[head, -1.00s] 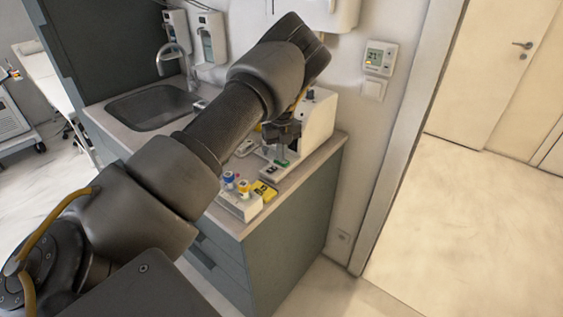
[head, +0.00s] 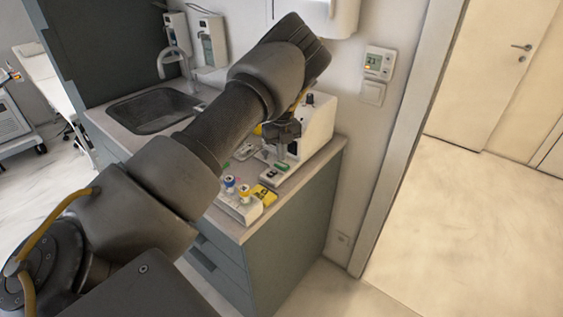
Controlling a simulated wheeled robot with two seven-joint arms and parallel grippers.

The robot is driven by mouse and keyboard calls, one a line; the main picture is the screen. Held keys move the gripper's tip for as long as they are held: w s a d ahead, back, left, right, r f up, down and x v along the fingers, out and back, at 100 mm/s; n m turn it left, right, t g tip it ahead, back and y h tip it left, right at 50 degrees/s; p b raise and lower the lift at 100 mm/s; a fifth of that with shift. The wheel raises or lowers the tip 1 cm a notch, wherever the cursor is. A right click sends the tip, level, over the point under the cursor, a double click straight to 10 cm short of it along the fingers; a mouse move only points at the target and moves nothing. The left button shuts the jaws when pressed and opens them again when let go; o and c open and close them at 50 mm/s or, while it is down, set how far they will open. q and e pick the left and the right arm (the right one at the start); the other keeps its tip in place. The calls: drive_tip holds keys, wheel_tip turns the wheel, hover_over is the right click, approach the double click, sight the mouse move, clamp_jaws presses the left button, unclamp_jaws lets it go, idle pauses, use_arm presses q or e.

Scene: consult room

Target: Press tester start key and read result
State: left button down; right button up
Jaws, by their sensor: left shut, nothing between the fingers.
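A white tester-like device (head: 319,119) with a dark knob on top stands at the back right of the counter. My left arm comes in from the left, and its left gripper (head: 284,143) is shut and empty. It points down just in front of the white device, above the small items at its foot. A small piece with a green patch (head: 281,167) lies just below the fingers; I cannot tell whether they touch it. The start key and any result display are not clearly visible, as my arm and gripper cover part of the device's front. My right gripper is out of view.
The counter (head: 285,197) also holds a white rack (head: 240,208) with blue- and yellow-capped vials, and a yellow box (head: 263,194). A sink (head: 153,112) is at the back left. A wall thermostat (head: 379,62) hangs right of the counter. Open floor lies to the right.

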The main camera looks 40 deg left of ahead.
sight(282, 164)
use_arm(q)
drive_tip(key=shift+r+p, duration=1.55)
drive_tip(key=shift+r, duration=0.75)
